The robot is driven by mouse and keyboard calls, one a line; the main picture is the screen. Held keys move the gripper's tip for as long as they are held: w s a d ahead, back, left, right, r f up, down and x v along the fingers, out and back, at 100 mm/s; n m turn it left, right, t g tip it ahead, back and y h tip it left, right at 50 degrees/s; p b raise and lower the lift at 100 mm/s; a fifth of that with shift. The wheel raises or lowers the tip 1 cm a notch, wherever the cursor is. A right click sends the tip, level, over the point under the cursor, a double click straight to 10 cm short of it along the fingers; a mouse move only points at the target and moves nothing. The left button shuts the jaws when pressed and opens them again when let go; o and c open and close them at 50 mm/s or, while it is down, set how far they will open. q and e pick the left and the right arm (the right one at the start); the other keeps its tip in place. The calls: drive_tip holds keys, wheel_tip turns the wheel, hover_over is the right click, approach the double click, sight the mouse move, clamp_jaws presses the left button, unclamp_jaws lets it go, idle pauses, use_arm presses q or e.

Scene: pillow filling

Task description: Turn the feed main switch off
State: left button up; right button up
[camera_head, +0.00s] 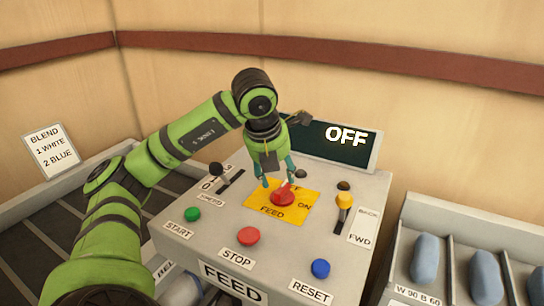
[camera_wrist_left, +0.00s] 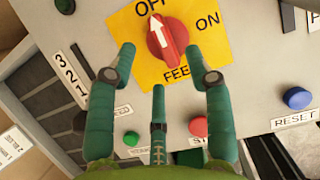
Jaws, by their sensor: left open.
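The feed main switch is a red rotary knob (camera_head: 284,194) on a yellow plate (camera_head: 262,208) marked OFF, ON and FEED. In the left wrist view the knob (camera_wrist_left: 166,40) shows a white arrow that points up toward the OFF label. My left gripper (camera_head: 276,184) is above the plate at the knob. In the left wrist view its green fingers (camera_wrist_left: 168,75) are spread open, with the knob just beyond and between the tips; I cannot tell whether they touch it. The display (camera_head: 345,136) behind the panel reads OFF. My right gripper is not in view.
The panel also carries a green START button (camera_head: 192,214), a red STOP button (camera_head: 248,236), a blue RESET button (camera_head: 320,268), a black lever (camera_head: 217,170) and a yellow lever (camera_head: 344,200). Bins with blue-grey pieces (camera_head: 486,276) stand at right.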

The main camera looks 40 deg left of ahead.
use_arm(q)
drive_tip(key=v, duration=0.7)
drive_tip(key=shift+f, duration=0.1)
idle(0.5)
